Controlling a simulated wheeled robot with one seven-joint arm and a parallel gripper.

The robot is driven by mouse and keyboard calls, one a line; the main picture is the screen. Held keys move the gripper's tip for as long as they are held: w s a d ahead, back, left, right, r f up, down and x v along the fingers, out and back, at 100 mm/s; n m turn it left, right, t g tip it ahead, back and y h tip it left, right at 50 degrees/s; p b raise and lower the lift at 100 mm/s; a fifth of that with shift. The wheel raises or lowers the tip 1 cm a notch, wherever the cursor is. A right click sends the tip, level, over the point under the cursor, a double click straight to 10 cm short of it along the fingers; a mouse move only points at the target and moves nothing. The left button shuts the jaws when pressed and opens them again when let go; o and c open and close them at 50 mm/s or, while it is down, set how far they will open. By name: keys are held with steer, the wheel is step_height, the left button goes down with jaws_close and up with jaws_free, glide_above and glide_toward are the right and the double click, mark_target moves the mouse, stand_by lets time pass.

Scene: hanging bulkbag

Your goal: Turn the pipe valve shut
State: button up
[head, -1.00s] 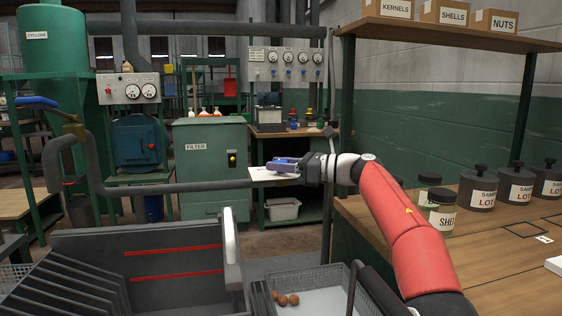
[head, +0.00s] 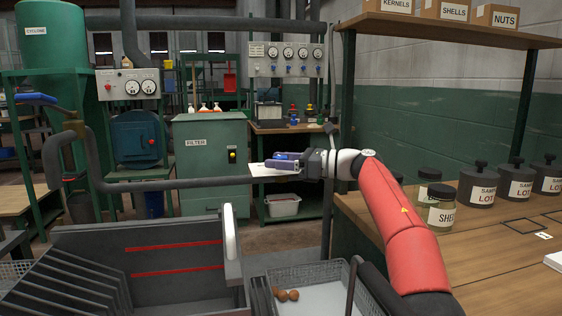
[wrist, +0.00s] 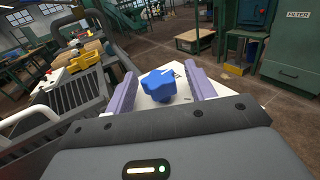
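A blue lobed knob (wrist: 157,86) sits between my gripper's two purple fingers in the wrist view, with a gap visible on each side. A white plate (wrist: 184,78) with dark marks shows behind it. My gripper (head: 280,161) points left in the head view and is open around the knob; a bit of blue shows at its fingers there. At the far left of the head view, a blue lever (head: 36,98) sits above a brass fitting (head: 75,128) on a grey pipe (head: 150,185), away from my gripper.
A grey slotted hopper (head: 150,265) stands in front at the left. A wire basket (head: 325,300) with several brown nuts is below my arm. A wooden bench (head: 480,250) with jars is at the right. The green filter cabinet (head: 210,170) stands behind.

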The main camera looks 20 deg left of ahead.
steer(key=shift+m+t, duration=0.3)
steer(key=shift+t, duration=0.2)
